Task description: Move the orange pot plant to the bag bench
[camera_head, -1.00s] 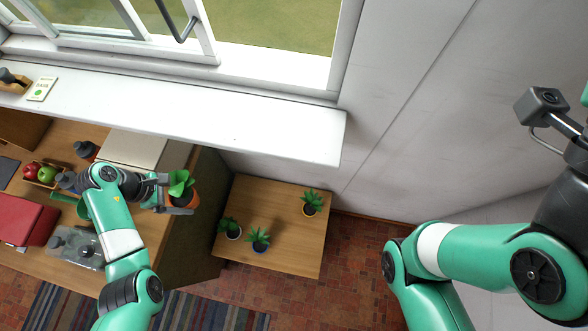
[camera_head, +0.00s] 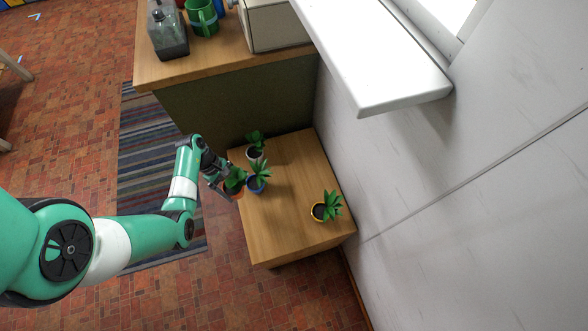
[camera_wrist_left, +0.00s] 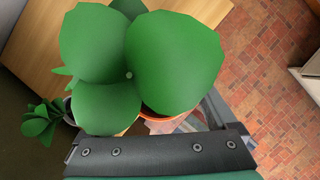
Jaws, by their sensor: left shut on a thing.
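The orange pot plant (camera_head: 234,187) has broad green leaves and an orange pot. My left gripper (camera_head: 228,186) is shut on the pot and holds it upright or nearly so at the left edge of the low wooden bench (camera_head: 285,225). I cannot tell its height above the bench top. In the left wrist view the leaves (camera_wrist_left: 175,60) hide most of the pot and the fingertips; part of the orange rim (camera_wrist_left: 163,116) shows. The bench top (camera_wrist_left: 35,50) shows behind the leaves. My right gripper is not in view.
A blue-pot plant (camera_head: 258,179) stands close beside the held plant. A white-pot plant (camera_head: 255,147) is behind it, and a yellow-pot plant (camera_head: 326,207) is at the right. The bench's front middle is clear. A counter (camera_head: 230,62) and white sill (camera_head: 385,65) stand beyond.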

